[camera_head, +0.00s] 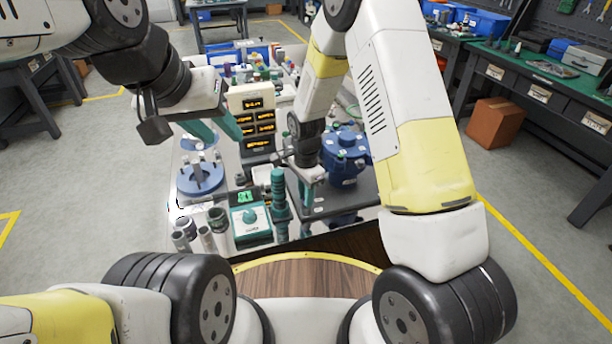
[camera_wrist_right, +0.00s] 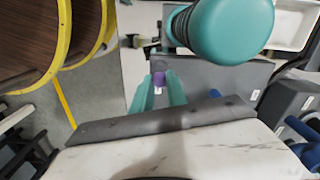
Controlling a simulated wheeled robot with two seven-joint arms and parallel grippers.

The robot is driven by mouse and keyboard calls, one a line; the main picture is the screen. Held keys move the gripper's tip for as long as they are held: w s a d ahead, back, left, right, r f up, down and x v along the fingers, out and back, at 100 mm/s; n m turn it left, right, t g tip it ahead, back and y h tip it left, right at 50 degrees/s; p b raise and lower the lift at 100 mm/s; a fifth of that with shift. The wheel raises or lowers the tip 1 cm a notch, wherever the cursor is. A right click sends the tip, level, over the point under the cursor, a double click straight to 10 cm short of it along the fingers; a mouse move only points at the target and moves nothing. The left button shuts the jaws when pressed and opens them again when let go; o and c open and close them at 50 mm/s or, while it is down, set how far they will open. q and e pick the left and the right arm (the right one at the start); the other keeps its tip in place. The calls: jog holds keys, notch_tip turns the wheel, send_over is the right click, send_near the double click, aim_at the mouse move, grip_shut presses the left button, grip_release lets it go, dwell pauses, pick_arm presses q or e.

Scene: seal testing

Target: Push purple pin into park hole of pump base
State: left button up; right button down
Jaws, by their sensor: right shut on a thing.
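My right gripper (camera_wrist_right: 160,88) is shut on the purple pin (camera_wrist_right: 159,78), which shows between its teal fingertips in the right wrist view. In the head view this gripper (camera_head: 309,198) points down over the left part of the dark pump base plate (camera_head: 345,199); the pin cannot be made out there. The blue pump body (camera_head: 343,160) stands on the plate, partly behind my right arm. The plate also shows in the right wrist view (camera_wrist_right: 228,73). I cannot tell which hole is the park hole. My left gripper (camera_head: 218,131) is open and empty, raised over the left side of the table.
A ribbed teal post (camera_head: 280,205) stands close left of my right gripper. Left of it are a teal dial box (camera_head: 250,222), grey cups (camera_head: 205,238) and a blue round fixture (camera_head: 200,178). A display panel (camera_head: 253,118) stands behind, near my left gripper.

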jog(key=shift+f, duration=0.4)
dwell(0.3)
jog(key=c, duration=1.2)
grip_release()
jog(key=shift+c, duration=0.2)
jog(key=shift+r, duration=4.55)
